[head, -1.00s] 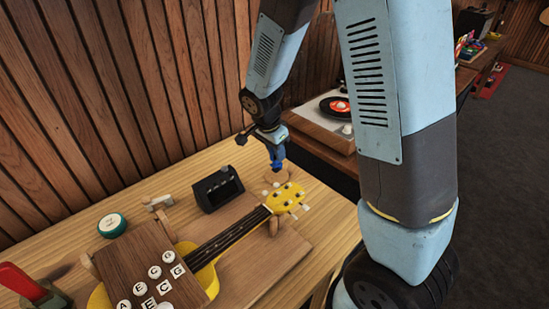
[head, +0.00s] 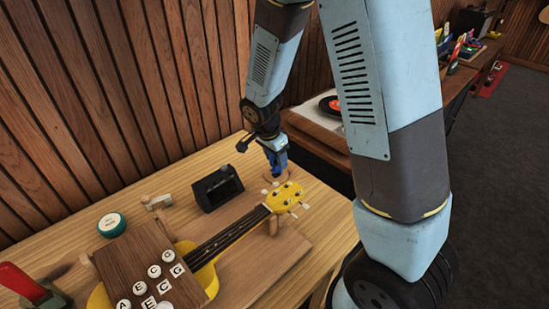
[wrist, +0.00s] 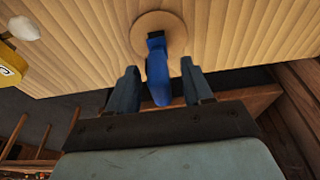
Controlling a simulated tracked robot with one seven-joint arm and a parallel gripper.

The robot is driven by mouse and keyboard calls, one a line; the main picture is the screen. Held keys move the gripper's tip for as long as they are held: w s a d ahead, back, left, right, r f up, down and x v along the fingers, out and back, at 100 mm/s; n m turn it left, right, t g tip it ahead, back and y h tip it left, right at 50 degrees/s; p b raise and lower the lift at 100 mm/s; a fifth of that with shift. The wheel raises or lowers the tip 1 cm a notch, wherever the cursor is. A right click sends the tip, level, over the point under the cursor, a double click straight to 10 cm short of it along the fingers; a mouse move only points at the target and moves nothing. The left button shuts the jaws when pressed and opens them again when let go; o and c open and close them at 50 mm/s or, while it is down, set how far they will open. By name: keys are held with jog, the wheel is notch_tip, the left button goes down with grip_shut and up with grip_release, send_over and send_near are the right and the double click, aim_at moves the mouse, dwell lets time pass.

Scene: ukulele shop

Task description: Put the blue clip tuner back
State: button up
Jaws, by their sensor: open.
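The blue clip tuner (wrist: 157,72) stands on a round wooden disc (wrist: 172,22) on the bench, seen in the wrist view. In the head view the disc (head: 270,176) is partly hidden. My gripper (head: 277,168) is there, low over the disc, just behind the ukulele's headstock. In the wrist view my gripper's fingers (wrist: 157,78) are open, one on each side of the tuner, with a gap visible on both sides. The yellow ukulele (head: 284,197) lies on a wooden board, its headstock close to the disc.
A black box-shaped device (head: 217,188) stands left of my gripper. A round green-and-white tin (head: 111,224) and a dark wooden block with lettered knobs (head: 150,262) are farther left. The plank wall (head: 110,100) rises behind the bench. The bench's right edge is near the disc.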

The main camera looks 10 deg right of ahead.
jog(key=v, duration=1.2)
jog(key=s+d+r+n+t+y, duration=0.2)
jog(key=s+d+r+n, duration=0.3)
jog(key=s+d+r, duration=0.45)
jog(key=s+d+r+n+t, duration=0.2)
jog(key=s+d+r+n, duration=0.3)
jog(key=s+r, duration=0.3)
jog(key=shift+s+n, duration=0.6)
jog(key=shift+s, duration=0.55)
jog(key=shift+d, duration=0.1)
